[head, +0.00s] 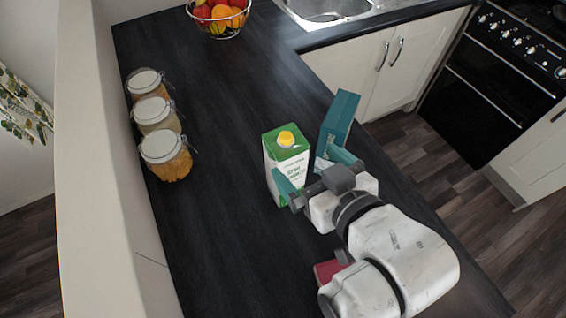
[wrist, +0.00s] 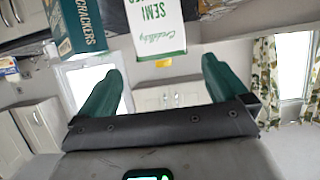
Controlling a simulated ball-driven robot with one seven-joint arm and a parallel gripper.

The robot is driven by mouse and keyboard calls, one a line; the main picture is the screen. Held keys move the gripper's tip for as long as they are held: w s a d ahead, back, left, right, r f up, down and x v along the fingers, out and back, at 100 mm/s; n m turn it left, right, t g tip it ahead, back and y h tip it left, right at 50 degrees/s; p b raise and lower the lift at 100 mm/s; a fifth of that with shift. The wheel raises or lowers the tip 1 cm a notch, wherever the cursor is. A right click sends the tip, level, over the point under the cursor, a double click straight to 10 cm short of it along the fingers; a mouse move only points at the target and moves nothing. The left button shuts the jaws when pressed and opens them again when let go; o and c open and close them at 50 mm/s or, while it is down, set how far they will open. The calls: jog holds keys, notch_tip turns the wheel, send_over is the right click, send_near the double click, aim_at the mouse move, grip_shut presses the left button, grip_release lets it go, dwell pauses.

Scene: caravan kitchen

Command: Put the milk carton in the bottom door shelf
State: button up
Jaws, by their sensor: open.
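The milk carton (head: 286,160), white and green with a yellow cap, stands upright on the dark worktop in the head view. No door shelf shows in either view.
A teal crackers box (head: 338,120) stands close to the carton, also in the wrist view (wrist: 75,25). Several lidded jars (head: 165,155) line the left edge. A fruit basket (head: 219,17) stands at the back. A red object (head: 328,270) is partly hidden behind my arm. The middle worktop is clear.

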aim_at(293, 152)
jog(key=b+x, duration=0.2)
jog(key=x, duration=0.3)
jog(key=shift+w+a+f+b, duration=0.1)
jog(key=shift+w+f+b, duration=0.1)
jog(key=shift+b, duration=0.2)
jog(key=b+x, duration=0.2)
jog(key=x, duration=0.2)
jog(key=shift+w+a+f+b, duration=0.2)
jog(key=shift+w+a+b, duration=0.1)
jog(key=shift+w+b, duration=0.15)
jog(key=shift+c, duration=0.2)
grip_shut()
jog(key=shift+r, duration=0.2)
